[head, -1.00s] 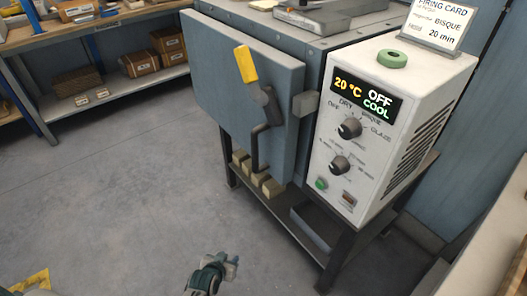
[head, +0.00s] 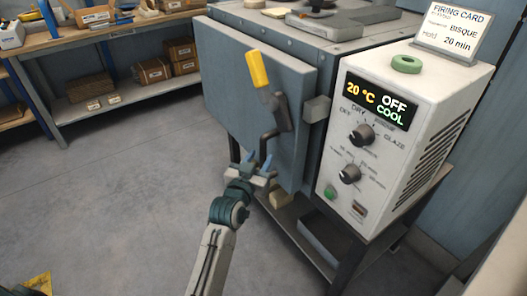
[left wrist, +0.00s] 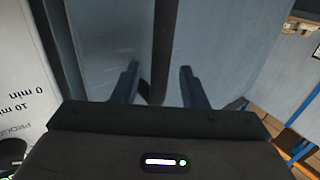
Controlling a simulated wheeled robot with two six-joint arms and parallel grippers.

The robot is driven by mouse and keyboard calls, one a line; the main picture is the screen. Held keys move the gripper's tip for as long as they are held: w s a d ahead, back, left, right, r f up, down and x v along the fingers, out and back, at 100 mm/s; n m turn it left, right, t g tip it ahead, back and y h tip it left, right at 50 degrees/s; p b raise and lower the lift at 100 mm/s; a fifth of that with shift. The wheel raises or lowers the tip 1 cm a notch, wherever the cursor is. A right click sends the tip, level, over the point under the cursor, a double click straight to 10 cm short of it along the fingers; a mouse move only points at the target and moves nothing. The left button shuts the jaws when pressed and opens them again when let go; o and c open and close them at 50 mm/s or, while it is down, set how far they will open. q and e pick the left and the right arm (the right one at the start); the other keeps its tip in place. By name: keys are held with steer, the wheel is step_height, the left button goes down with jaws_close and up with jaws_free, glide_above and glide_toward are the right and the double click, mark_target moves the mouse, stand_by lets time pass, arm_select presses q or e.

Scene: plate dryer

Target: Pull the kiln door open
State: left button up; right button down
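The kiln door (head: 235,85) is a blue-grey slab on the kiln's front and looks shut. A yellow-gripped lever (head: 257,68) on it points up, tilted left. Below it a dark bent handle bar (head: 284,118) runs down the door. My left gripper (head: 259,160) is at the bar's lower end, in front of the door. In the left wrist view its two fingers (left wrist: 158,84) are apart, with the dark bar (left wrist: 163,40) showing between and beyond them. I cannot tell whether they touch it. My right gripper is not in view.
A white control box (head: 405,135) right of the door reads 20 °C, OFF, COOL. A dark stand (head: 300,235) carries the kiln. A shelf (head: 130,100) with boxes stands at the back left. The grey floor (head: 110,200) left of the kiln is clear.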

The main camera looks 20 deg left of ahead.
mark_target(261, 155)
arm_select(q)
steer(key=shift+w+d, duration=0.1)
steer(key=shift+w, duration=1.65)
jaws_close()
steer(key=shift+s, duration=0.15)
